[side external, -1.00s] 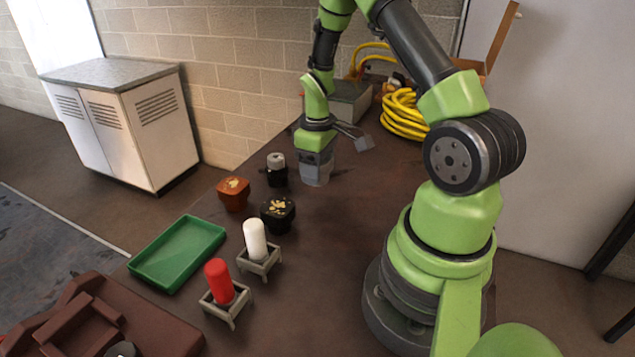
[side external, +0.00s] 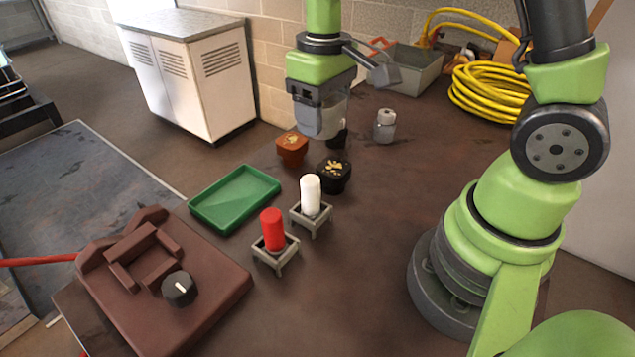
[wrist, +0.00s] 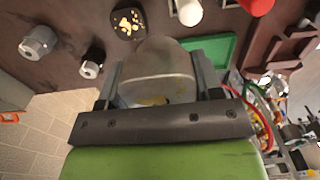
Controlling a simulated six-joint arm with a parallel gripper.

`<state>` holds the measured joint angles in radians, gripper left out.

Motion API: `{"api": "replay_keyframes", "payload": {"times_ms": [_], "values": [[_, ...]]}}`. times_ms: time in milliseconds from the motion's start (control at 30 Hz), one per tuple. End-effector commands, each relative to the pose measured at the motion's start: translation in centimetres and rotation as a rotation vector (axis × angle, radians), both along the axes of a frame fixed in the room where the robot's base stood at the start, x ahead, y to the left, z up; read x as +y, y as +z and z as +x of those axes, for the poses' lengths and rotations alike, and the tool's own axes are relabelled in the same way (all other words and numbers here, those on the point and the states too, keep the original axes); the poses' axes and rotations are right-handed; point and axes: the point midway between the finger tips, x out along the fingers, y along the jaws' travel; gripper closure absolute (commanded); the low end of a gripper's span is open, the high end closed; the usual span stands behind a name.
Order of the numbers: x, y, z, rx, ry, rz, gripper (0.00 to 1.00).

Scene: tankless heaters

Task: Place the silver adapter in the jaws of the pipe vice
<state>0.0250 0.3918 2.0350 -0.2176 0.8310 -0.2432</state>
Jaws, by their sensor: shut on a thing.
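My gripper (side external: 320,100) is shut on a pale silver-grey, see-through-looking piece (side external: 322,122), which I take for the silver adapter. It hangs above the table near the orange-brown and black fittings. In the wrist view the piece (wrist: 158,68) sits between the two fingers, its rounded end outward. The brown block with raised jaws (side external: 145,257), which I take for the pipe vice, lies at the lower left with a dark knob (side external: 180,288). Its jaws look empty. My gripper is well to the right of and behind it.
A green tray (side external: 235,222), white cylinder (side external: 310,193) and red cylinder (side external: 272,228) in small stands lie between gripper and vice. A black fitting (side external: 333,176), orange-brown fitting (side external: 291,147) and grey hexagonal fitting (side external: 385,127) stand nearby. Yellow hose (side external: 490,90) lies behind.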

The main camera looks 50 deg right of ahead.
Motion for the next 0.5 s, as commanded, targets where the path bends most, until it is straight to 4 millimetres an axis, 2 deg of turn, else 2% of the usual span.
{"api": "replay_keyframes", "payload": {"times_ms": [300,500], "values": [[-7.6,-4.6,-3.1,0.007,-0.011,0.001,0.8],[-10.0,-6.4,-5.0,0.003,-0.006,0.0,0.8]]}}
